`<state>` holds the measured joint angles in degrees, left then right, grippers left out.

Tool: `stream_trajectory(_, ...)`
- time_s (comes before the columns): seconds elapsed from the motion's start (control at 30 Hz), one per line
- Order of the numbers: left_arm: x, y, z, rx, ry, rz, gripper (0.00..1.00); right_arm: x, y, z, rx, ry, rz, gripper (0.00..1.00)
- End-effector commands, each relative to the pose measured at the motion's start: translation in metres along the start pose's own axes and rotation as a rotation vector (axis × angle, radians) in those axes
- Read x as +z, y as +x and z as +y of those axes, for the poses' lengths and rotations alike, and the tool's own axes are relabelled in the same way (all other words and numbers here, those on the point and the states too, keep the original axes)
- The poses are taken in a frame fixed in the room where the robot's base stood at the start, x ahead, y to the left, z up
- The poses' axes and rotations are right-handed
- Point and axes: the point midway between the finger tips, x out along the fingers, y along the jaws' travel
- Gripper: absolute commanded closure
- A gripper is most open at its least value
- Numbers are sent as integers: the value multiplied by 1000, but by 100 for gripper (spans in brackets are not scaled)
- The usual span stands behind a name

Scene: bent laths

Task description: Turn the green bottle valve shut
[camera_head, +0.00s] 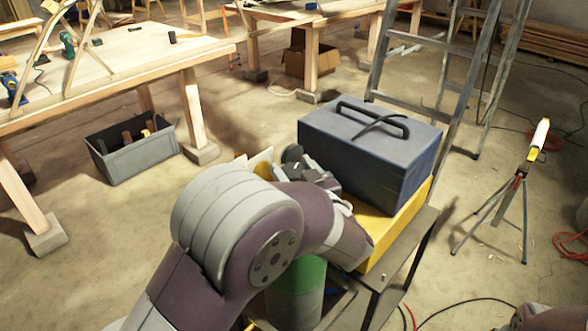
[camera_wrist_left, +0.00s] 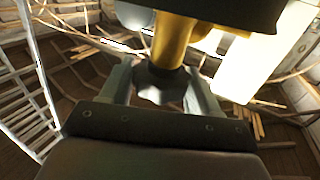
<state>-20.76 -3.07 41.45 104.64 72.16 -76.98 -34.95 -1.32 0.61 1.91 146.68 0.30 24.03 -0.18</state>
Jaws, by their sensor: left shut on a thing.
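The green bottle (camera_head: 297,285) stands low in the middle of the head view, green at its shoulder and paler below, mostly behind my left arm. Its valve is hidden there by the arm. My left gripper (camera_head: 310,172) is beyond the arm's bend, beside the blue box, with its fingertips unclear. In the left wrist view, the left gripper (camera_wrist_left: 160,88) has its fingers on both sides of a dark knob (camera_wrist_left: 160,88), shut on it. The knob sits at the end of a yellow, brass-like stem (camera_wrist_left: 174,40). My right gripper is not in view.
A blue toolbox (camera_head: 375,150) rests on a yellow case (camera_head: 375,225) on a dark stand (camera_head: 405,260), close to my left gripper. A stepladder (camera_head: 455,60) stands behind. A grey crate (camera_head: 135,155) is on the floor at left, by a workbench (camera_head: 120,70). A tripod (camera_head: 510,190) stands at right.

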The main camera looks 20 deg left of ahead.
Motion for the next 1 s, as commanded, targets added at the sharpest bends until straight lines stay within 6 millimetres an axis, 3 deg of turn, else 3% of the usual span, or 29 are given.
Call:
stream_trajectory(0.27, 2, 1, -2, 242, -1, 1, 69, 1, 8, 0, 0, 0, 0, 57)
stream_trajectory(0.73, 4, 2, -4, 682, 1, -1, 69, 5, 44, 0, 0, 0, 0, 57)
stream_trajectory(1.0, 0, 3, -3, 930, 1, -3, 69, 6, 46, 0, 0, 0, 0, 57)
